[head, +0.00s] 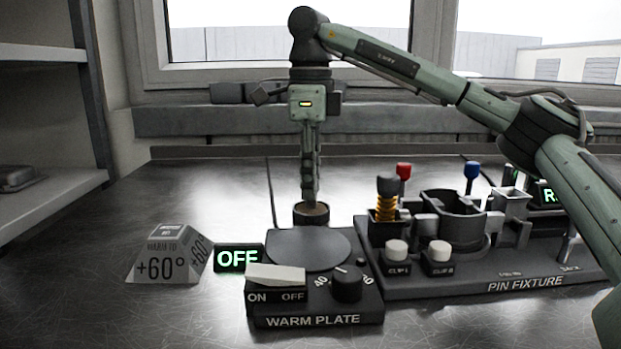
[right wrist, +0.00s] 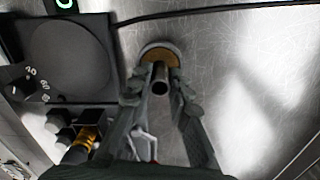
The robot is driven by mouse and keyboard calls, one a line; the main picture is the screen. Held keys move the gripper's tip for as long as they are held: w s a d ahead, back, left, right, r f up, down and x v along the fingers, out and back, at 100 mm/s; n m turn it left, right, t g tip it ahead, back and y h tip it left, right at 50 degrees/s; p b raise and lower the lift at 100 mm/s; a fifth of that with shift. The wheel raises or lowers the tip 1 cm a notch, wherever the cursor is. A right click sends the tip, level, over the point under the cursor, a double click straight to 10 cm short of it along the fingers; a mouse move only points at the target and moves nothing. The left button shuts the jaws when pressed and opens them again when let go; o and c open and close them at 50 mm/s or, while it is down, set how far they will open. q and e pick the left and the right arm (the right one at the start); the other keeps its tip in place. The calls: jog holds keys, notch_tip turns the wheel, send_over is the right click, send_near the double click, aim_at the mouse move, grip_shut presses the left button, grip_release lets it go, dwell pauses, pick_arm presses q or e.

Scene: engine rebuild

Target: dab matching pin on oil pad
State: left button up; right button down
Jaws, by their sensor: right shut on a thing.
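My right gripper (head: 312,190) points straight down behind the warm plate. In the right wrist view its fingers (right wrist: 160,92) are shut on a short hollow metal pin (right wrist: 160,78). In the head view the fingers largely hide the pin. The oil pad, a small round dark cup with a brown top (head: 311,208), stands directly below the fingertips. In the right wrist view the pad (right wrist: 178,58) shows just past the pin's end. I cannot tell whether the pin touches it. My left gripper is in neither view.
The warm plate (head: 306,248) stands just in front of the pad, beside a lit OFF sign (head: 238,258). The pin fixture (head: 520,268) is at right, with red (head: 404,170) and blue (head: 472,170) knobs. A +60° sign (head: 168,255) stands left.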

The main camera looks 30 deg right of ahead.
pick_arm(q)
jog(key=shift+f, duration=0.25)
pick_arm(e)
jog(key=shift+f, duration=0.45)
dwell(0.6)
jog(key=shift+r, duration=0.25)
jog(key=shift+r+p, duration=1.05)
jog(key=shift+r, duration=0.1)
jog(key=shift+r+p, duration=0.9)
jog(key=shift+r, duration=0.1)
jog(key=shift+r+p, duration=0.65)
jog(key=shift+r, duration=0.05)
jog(key=shift+r+p, duration=0.3)
jog(key=shift+r, duration=0.15)
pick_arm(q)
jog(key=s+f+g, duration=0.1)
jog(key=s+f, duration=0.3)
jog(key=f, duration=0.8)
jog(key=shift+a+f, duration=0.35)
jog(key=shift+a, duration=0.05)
